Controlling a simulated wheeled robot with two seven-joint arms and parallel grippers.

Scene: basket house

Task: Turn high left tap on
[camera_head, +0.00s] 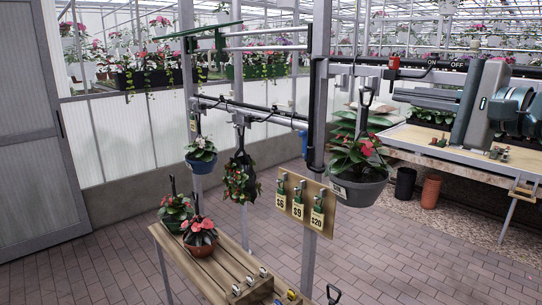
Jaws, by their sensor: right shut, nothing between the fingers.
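A small red tap (393,62) sits on a pipe at the upper right. I cannot tell how the tap is turned. My left gripper is not in view.
A hanging grey pot (358,188) is left of and below my right gripper. A metal post (317,95) stands left of the tap. A wooden stand (205,270) with potted plants is at the lower left. A potting table (450,146) is behind my right arm. Brick floor is open.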

